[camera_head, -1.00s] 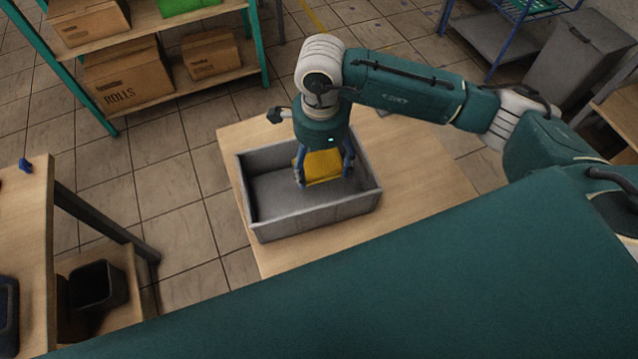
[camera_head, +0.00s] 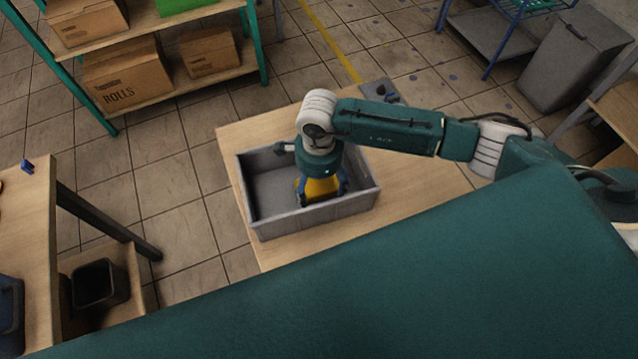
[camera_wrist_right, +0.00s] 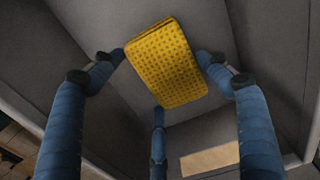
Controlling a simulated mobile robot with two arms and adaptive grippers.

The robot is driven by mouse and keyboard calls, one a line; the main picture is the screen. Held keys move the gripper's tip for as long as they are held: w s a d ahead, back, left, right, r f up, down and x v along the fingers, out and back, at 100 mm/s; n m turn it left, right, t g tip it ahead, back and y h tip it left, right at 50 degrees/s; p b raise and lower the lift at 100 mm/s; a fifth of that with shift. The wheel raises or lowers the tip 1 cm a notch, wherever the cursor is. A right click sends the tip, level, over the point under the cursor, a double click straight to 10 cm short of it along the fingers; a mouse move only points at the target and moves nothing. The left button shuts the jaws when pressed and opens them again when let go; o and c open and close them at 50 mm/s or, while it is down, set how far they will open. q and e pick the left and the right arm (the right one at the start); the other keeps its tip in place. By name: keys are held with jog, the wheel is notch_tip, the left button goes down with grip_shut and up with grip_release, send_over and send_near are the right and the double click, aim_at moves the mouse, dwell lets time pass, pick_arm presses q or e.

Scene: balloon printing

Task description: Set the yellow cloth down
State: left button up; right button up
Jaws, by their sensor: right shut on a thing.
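The yellow cloth (camera_head: 319,189) is folded into a flat pad, and a dotted texture shows on it in the right wrist view (camera_wrist_right: 168,62). My right gripper (camera_head: 323,195) reaches down into the grey bin (camera_head: 315,218) and is shut on the cloth. In the right wrist view its blue fingers (camera_wrist_right: 162,78) stand around the cloth's edges. The cloth is low inside the bin, in its right half; whether it touches the floor is hard to tell. The gripper body hides part of the cloth in the head view. My left gripper is not in view.
The bin stands on a wooden table (camera_head: 425,180); its left half is empty. A shelf with cardboard boxes (camera_head: 126,75) is at the back left. Another table (camera_head: 30,215) is at the left, with a dark bin (camera_head: 98,284) below. A grey bin (camera_head: 575,60) stands back right.

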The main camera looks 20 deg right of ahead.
aim_at(319, 189)
jog(key=shift+f, duration=0.2)
jog(key=o, duration=1)
jog(key=shift+r, duration=0.1)
jog(key=shift+r, duration=0.45)
notch_tip(319, 189, up, 11)
jog(key=shift+r+b, duration=0.2)
jog(key=shift+b, duration=0.95)
